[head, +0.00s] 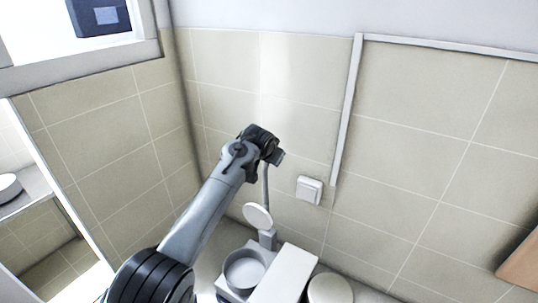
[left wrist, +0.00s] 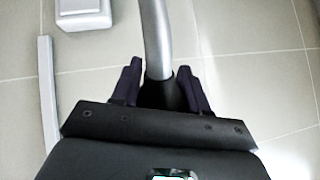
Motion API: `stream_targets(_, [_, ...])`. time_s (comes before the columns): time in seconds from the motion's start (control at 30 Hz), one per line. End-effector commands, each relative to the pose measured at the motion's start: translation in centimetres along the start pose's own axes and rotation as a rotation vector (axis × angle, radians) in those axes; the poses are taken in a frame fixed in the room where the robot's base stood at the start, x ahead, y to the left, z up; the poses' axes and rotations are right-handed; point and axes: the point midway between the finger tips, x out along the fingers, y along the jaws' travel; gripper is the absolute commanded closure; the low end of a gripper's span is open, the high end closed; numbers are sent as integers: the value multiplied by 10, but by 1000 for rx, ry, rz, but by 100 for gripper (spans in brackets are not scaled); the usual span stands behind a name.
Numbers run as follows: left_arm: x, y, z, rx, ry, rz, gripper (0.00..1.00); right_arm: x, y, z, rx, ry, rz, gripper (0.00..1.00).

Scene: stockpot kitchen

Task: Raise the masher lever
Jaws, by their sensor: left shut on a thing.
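The masher lever (head: 266,186) is a thin grey bar standing nearly upright against the tiled wall. Its lower part runs down past a pale round disc (head: 258,216) to a grey post, above a round grey bowl (head: 244,268). My left gripper (head: 276,154) is at the lever's top end. In the left wrist view the lever (left wrist: 155,35) is a curved grey tube ending in a dark grip, and my left gripper's fingers (left wrist: 160,88) are shut around that grip. My right gripper is in neither view.
A white wall switch (head: 309,190) is to the right of the lever. A pale box-like block (head: 286,275) and a round pale-topped item (head: 330,290) stand right of the bowl. A brown panel (head: 520,264) is at the far right. The tiled walls stand close behind.

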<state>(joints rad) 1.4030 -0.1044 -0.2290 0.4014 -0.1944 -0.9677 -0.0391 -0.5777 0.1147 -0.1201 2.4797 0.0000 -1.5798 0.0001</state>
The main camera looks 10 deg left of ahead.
Motion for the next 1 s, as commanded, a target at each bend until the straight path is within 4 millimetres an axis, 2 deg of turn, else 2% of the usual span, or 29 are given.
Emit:
stream_targets(0.03, [3,5,4,2,-12,7,100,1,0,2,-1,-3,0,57])
stream_targets(0.33, [4,5,5,2,-15,8,100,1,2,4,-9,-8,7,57])
stream_targets(0.37, [4,5,6,2,-15,8,55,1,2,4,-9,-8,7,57])
stream_targets(0.5, [3,4,5,1,-14,7,33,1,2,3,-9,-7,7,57])
stream_targets(1.0, [-2,1,2,-2,-4,4,31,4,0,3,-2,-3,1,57])
